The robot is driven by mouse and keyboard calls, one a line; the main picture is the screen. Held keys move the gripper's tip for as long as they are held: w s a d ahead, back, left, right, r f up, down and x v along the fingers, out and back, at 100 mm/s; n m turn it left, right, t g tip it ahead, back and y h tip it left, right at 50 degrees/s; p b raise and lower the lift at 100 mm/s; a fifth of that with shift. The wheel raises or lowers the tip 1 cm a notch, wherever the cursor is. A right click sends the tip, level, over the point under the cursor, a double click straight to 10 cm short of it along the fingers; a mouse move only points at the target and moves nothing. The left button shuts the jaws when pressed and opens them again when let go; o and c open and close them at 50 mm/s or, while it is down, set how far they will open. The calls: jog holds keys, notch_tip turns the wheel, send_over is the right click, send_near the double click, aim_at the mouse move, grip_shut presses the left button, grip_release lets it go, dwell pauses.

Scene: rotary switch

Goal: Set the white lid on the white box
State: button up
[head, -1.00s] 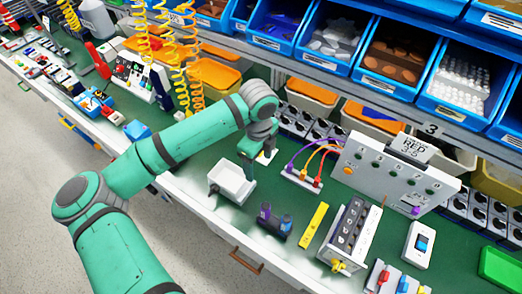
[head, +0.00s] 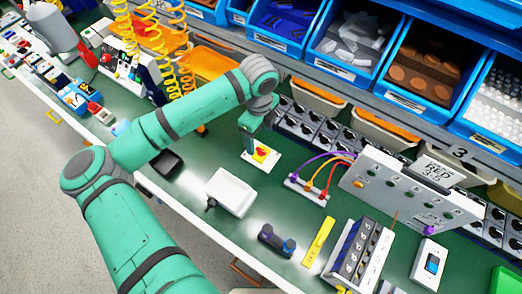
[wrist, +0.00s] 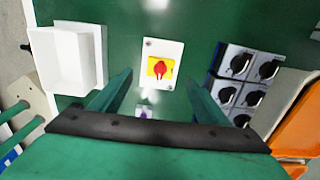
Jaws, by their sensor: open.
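The white lid (head: 261,155) is a flat white plate with a yellow and red rotary switch on it. It lies on the green bench and also shows at the top middle of the wrist view (wrist: 162,48). The open, empty white box (head: 230,192) sits nearer the bench's front edge; it is at the upper left of the wrist view (wrist: 70,62). My gripper (wrist: 156,80) is open and empty, its fingers apart with the lid ahead between them. In the head view my gripper (head: 247,138) is above the far left side of the lid, not visibly touching it.
A connector block with coloured cables (head: 307,190) is to the right. A small black tray (head: 165,163) lies left of the box. Bare green bench surrounds the lid.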

aim_at(261, 150)
notch_tip(261, 150, down, 3)
jog(key=shift+f, duration=0.15)
jog(key=shift+s+d+f, duration=0.1)
jog(key=shift+d+f, duration=0.05)
jog(key=shift+f, duration=1.15)
jog(key=shift+d+f, duration=0.15)
jog(key=shift+f, duration=1.15)
jog(key=c, duration=1.2)
